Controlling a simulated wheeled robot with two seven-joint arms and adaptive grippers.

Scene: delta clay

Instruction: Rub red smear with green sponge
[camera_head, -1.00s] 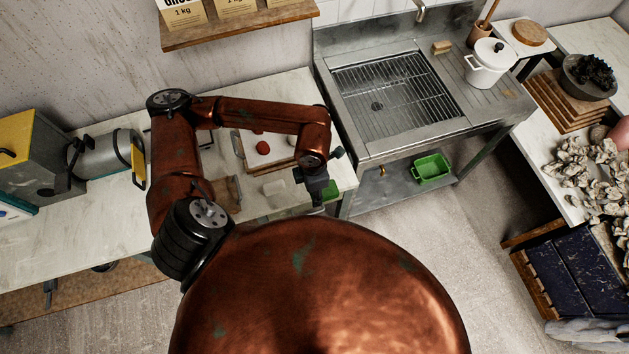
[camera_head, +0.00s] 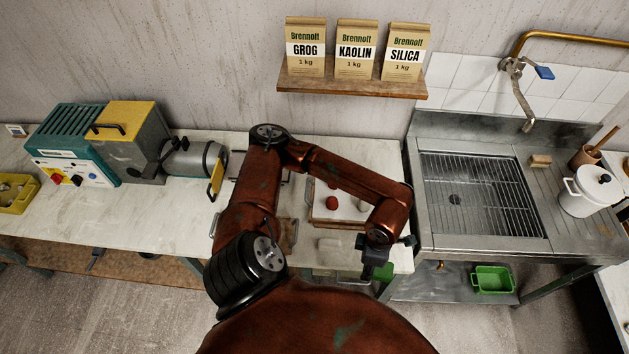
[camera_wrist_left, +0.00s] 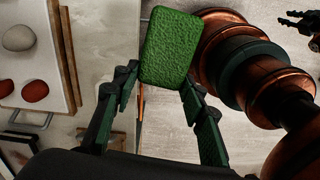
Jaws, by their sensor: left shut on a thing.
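The green sponge (camera_wrist_left: 171,46) is a textured rounded block held between the fingertips of my left gripper (camera_wrist_left: 162,84) in the left wrist view. In the head view my left gripper (camera_head: 377,262) hangs at the front edge of the worktable, left of the sink, with the green sponge (camera_head: 383,272) below it. I cannot make out a red smear in either view. A dark gripper at the top right of the left wrist view, apparently my right gripper (camera_wrist_left: 291,20), is empty with its prongs apart.
The metal sink (camera_head: 478,200) stands to the right; a green tub (camera_head: 492,279) is below. A machine (camera_head: 135,140) stands left.

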